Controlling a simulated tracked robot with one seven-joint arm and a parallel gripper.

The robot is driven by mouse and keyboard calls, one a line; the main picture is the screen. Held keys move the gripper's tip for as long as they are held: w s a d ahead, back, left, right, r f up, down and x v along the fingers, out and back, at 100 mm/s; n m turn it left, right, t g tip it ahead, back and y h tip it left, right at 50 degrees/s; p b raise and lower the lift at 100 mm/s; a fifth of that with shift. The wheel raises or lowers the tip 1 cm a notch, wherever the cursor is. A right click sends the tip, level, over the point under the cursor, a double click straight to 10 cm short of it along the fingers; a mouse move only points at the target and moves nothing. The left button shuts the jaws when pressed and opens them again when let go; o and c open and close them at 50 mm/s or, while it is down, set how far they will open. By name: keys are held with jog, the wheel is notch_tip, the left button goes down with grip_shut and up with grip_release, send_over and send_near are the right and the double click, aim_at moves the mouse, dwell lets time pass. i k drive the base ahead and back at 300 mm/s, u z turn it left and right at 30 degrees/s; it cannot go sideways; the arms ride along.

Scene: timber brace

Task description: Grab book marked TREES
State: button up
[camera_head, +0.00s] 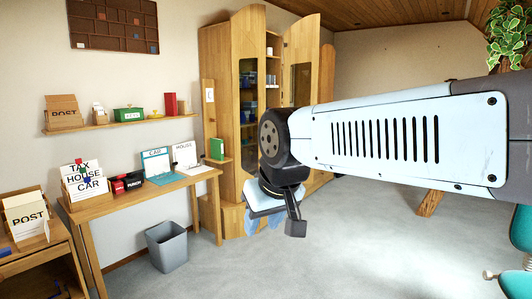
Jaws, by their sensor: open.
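No lettering reading TREES is legible in this view. A green book-like thing (217,149) stands on a small side ledge at the cabinet, and a red book-like thing (170,105) stands upright on the wall shelf; I cannot tell whether either is the marked book. My gripper (264,219) hangs pointing down at the end of my arm, in front of the wooden cabinet. It is open, and nothing shows between its light blue fingers. It is apart from both things, to the right of the green one. My arm hides part of the room behind it.
A wooden cabinet (221,90) has an open door (301,62). A teal chair (515,277) is at right. Central floor is clear.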

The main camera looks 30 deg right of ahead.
aim_at(217, 145)
jog(key=u, duration=0.9)
jog(key=i, duration=0.1)
jog(key=z, duration=2.65)
jog(key=i, duration=3.2)
jog(key=u, duration=1.75)
jog(key=i, duration=0.25)
jog(key=z, duration=0.15)
